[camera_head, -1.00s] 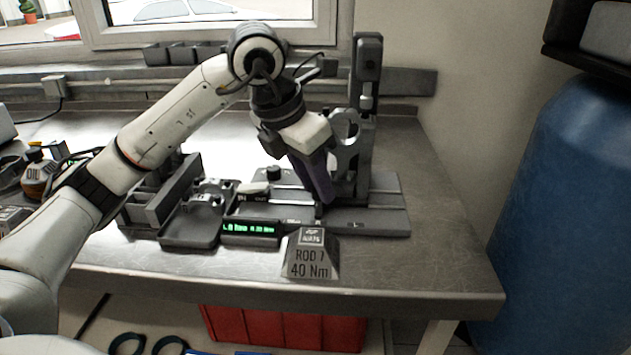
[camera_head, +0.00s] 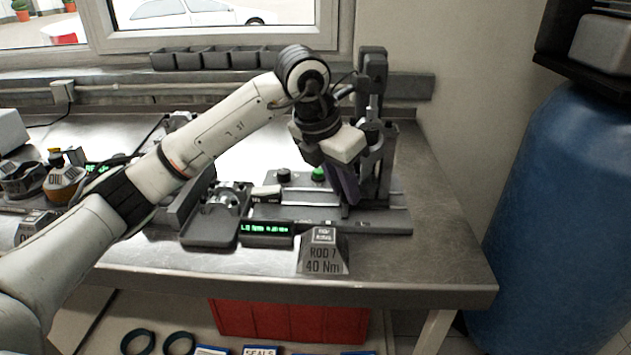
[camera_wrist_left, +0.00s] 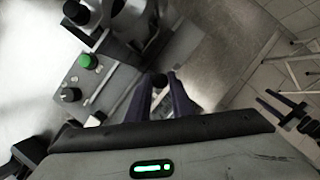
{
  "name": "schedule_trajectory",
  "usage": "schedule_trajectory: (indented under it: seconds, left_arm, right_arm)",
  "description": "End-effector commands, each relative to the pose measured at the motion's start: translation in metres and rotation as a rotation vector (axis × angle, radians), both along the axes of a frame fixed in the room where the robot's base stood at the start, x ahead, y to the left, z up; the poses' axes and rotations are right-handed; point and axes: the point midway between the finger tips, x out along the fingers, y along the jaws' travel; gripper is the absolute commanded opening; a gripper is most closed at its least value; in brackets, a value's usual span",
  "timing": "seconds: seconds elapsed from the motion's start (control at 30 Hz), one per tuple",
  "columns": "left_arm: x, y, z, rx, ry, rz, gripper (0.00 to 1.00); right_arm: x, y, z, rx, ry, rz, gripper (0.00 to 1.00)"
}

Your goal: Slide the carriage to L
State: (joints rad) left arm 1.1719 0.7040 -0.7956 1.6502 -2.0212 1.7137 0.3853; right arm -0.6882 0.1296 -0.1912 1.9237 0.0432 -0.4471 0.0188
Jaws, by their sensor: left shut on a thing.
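The grey press-like fixture stands on a flat base plate (camera_head: 395,222) near the bench's right end. Its carriage (camera_head: 381,150) is partly hidden behind my left gripper, in front of the tall column (camera_head: 372,70). My left gripper (camera_head: 351,200) points down at the plate's front right part. In the left wrist view its purple fingers (camera_wrist_left: 161,80) are closed around a small black knob (camera_wrist_left: 159,81). The marks on the plate's front edge are too small to read. My right gripper (camera_wrist_left: 278,103) seems to show at the right of the left wrist view, its prongs apart and empty.
A green button (camera_head: 318,174) and a black knob (camera_head: 283,175) stand on the plate left of my gripper. A lit display (camera_head: 267,228), a tray (camera_head: 210,228) and a "ROD 7 40 Nm" block (camera_head: 323,255) are in front. The bench is clear right of the plate.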

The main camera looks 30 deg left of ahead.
Motion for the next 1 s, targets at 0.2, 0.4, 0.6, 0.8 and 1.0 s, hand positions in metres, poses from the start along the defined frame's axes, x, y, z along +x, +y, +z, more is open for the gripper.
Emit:
schedule_trajectory:
  seconds: [0.2,0.4,0.6,0.8,1.0]
  left_arm:
    - [0.023,-0.033,0.004,0.012,-0.012,-0.021,0.00]
    - [0.029,-0.045,0.003,0.011,-0.012,-0.020,0.00]
    - [0.029,-0.046,0.003,0.009,-0.014,-0.020,0.00]
    - [0.029,-0.046,0.002,0.008,-0.013,-0.021,0.35]
    - [0.028,-0.045,0.001,0.011,-0.008,-0.019,0.38]
  right_arm:
    - [-0.003,-0.002,0.005,-0.001,0.005,-0.002,0.44]
    - [-0.002,-0.003,0.005,-0.002,0.001,-0.002,0.44]
    - [-0.002,-0.003,0.005,-0.003,0.002,-0.001,0.44]
    - [-0.002,-0.003,0.005,-0.004,0.004,-0.001,0.44]
    - [-0.002,-0.003,0.005,-0.004,0.003,0.000,0.44]
